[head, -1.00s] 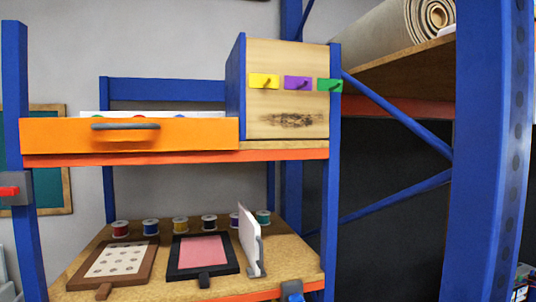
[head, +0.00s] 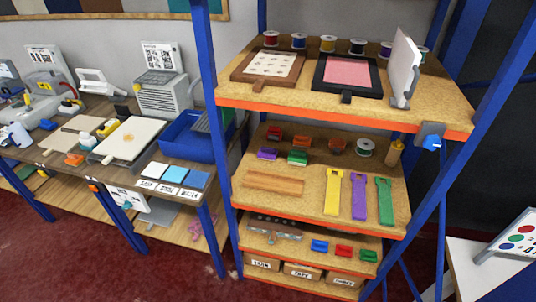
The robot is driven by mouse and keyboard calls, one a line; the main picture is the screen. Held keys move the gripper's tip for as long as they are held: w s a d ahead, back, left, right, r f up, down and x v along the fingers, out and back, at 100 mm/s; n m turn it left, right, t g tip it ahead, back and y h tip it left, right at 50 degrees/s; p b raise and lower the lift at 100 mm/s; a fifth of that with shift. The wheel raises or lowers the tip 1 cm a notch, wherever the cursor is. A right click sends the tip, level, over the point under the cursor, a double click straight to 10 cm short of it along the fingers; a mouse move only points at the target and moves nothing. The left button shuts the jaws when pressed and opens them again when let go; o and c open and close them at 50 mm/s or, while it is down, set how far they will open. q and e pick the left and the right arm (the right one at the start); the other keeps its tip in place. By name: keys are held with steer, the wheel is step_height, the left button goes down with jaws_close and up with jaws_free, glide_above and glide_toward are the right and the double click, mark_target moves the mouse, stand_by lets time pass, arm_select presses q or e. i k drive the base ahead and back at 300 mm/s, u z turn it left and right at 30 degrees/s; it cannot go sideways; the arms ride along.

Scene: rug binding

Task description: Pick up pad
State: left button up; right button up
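Which object is the pad is not marked. A black-framed board with a pink face (head: 347,72) lies flat on the upper shelf (head: 290,99), its short black tab toward the shelf's front edge. A brown-framed board with a pale spotted face (head: 268,66) lies to its left. A white upright panel in a grey stand (head: 404,62) stands to its right. On the bench at left lies a pale flat board (head: 129,139) with an orange mark. Neither of my grippers is in view.
Several thread spools (head: 328,43) line the back of the upper shelf. The shelf below holds yellow, purple and green strips (head: 359,196), a wooden block (head: 274,183) and small coloured items. Blue posts (head: 212,130) flank the shelves. A blue bin (head: 190,139) sits on the bench. Red floor shows at lower left.

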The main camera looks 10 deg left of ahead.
mark_target(265, 152)
steer(key=u, duration=0.2)
steer(key=i, duration=1.1)
steer(key=z, duration=0.45)
